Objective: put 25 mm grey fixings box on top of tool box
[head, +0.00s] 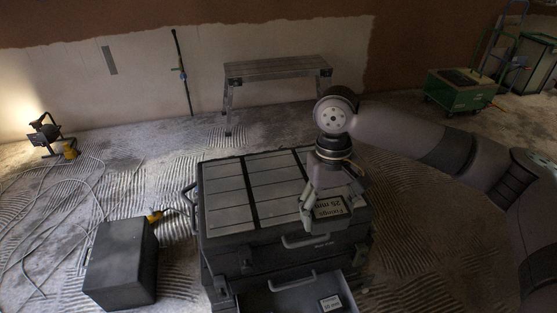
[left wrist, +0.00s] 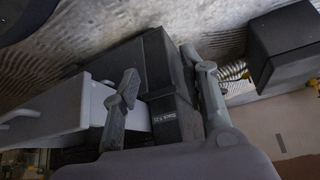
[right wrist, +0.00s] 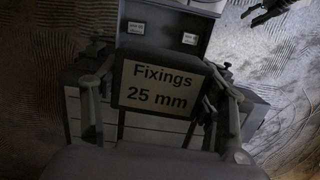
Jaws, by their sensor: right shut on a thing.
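The grey fixings box (head: 329,207), labelled "Fixings 25 mm", is in my right gripper (head: 328,200), over the front right part of the tool box lid. In the right wrist view its label faces the camera (right wrist: 160,86), between the two fingers of the gripper (right wrist: 160,72). I cannot tell whether its underside touches the lid. The dark tool box (head: 226,205) has a lid with light panels, otherwise bare. My left gripper (left wrist: 168,78) is open and empty in the left wrist view, with the tool box (left wrist: 160,65) beyond its fingers. It is out of the head view.
A drawer (head: 285,300) stands open at the tool box's front, with small labelled boxes inside. A dark grey box (head: 120,262) stands on the floor at left. A step platform (head: 277,70) is behind, a work lamp (head: 44,132) far left, a green cart (head: 458,90) back right.

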